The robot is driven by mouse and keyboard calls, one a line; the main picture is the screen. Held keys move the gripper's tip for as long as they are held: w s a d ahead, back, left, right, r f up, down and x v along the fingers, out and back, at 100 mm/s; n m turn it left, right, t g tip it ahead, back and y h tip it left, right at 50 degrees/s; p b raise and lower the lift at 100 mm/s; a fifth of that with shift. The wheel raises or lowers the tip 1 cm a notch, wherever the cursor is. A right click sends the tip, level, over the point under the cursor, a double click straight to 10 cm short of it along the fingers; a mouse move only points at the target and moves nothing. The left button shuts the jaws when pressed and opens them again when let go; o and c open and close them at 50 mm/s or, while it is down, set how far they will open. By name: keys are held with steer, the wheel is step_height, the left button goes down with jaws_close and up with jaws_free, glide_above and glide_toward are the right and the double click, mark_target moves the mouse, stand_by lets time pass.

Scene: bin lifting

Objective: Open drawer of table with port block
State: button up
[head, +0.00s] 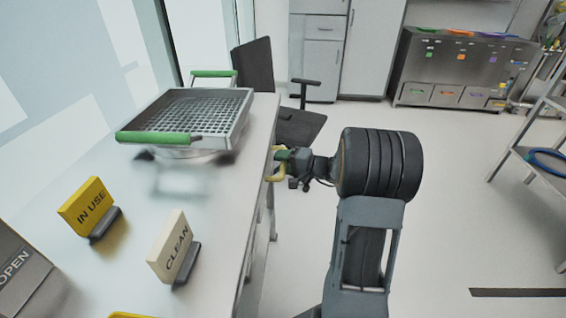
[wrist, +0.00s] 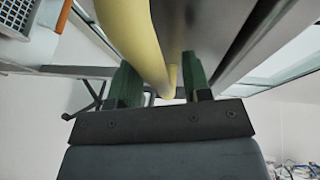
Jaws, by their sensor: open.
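The white table (head: 215,205) stands on the left of the head view. A yellow handle (head: 274,174) sticks out at its right edge; the drawer front behind it is mostly hidden by the edge and the steep view. My gripper (head: 284,157) is at this edge, right by the handle. In the wrist view my gripper (wrist: 163,80) is open, with its green fingers on either side of the yellow handle (wrist: 136,40), which passes between them. I cannot tell whether they touch it. I cannot make out a port block for certain.
A wire basket (head: 236,108) with green handles sits on the table. A yellow IN USE sign (head: 88,205), a cream CLEAN sign (head: 170,247) and an OPEN box (head: 22,275) stand nearer. A dark chair (head: 254,65) is beyond the table.

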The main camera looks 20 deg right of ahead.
jaws_close()
stand_by(0.5)
